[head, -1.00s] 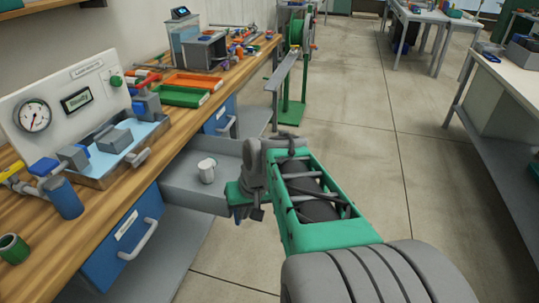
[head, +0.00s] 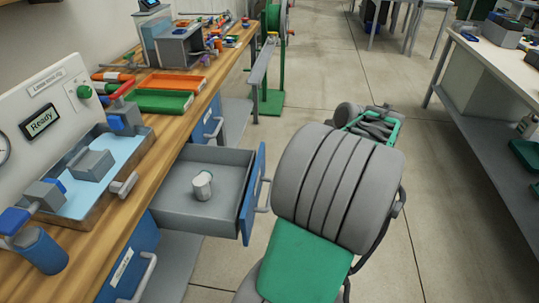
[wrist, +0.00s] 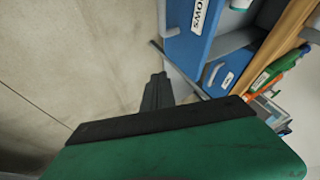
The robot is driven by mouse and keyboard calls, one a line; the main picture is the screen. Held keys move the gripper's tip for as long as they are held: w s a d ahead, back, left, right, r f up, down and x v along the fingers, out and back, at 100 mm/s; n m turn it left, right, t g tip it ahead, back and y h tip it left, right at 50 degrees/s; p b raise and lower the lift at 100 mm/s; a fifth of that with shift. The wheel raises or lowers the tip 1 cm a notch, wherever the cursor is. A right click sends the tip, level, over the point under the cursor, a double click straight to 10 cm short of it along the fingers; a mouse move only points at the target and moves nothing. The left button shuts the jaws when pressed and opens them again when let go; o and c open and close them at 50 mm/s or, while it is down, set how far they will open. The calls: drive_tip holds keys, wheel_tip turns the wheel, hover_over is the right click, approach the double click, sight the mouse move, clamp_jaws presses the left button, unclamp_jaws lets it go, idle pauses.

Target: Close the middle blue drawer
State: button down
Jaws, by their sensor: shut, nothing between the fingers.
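The middle blue drawer (head: 253,193) stands pulled out from the bench, its grey tray (head: 174,211) open to view. A light grey mug (head: 202,186) stands inside it. The drawer's handle (head: 264,196) faces right, toward my arm. My gripper is hidden behind my arm in the head view. In the wrist view its dark fingers (wrist: 157,92) are together and empty, over the floor. A large blue front (wrist: 193,38) with a label ending in "OWS" shows just beyond them and appears to be the open drawer. I see no contact with it.
A closed blue drawer (head: 128,270) is nearer and another closed drawer (head: 207,124) farther along the wooden bench (head: 140,198). Orange (head: 175,82) and green (head: 160,101) trays sit on top.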

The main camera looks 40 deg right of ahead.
drive_tip(key=b, duration=0.2)
approach(264, 167)
wheel_tip(264, 167, down, 4)
drive_tip(key=d, duration=0.2)
drive_tip(key=w+a, duration=0.1)
drive_tip(key=w, duration=0.1)
drive_tip(key=shift+w+a, duration=0.35)
drive_tip(key=shift+w, duration=0.05)
